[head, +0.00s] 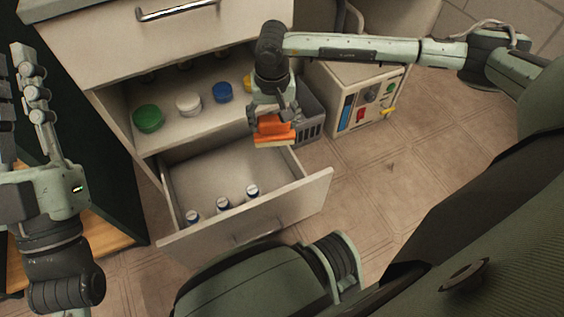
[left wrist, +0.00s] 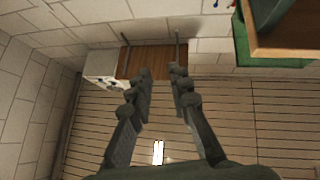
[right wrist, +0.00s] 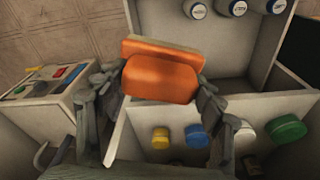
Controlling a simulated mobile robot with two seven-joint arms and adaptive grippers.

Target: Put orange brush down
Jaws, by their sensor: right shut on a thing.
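The orange brush (head: 273,125) is held between the fingers of my right gripper (head: 272,112), above the right rear part of the open drawer (head: 205,172) in the head view. The right gripper also shows there (right wrist: 160,90), shut on the brush. My left gripper (head: 20,75) is at the far left of the head view. Its fingers stand apart and empty in the left wrist view (left wrist: 160,78).
Three small white bottles (head: 223,204) stand along the drawer front. The shelf above holds a green jar (head: 148,118), a white jar (head: 188,103), a blue jar (head: 222,92) and a yellow one. A grey basket (head: 310,122) and a white panelled box (head: 350,112) stand right of the cabinet. Floor at right is clear.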

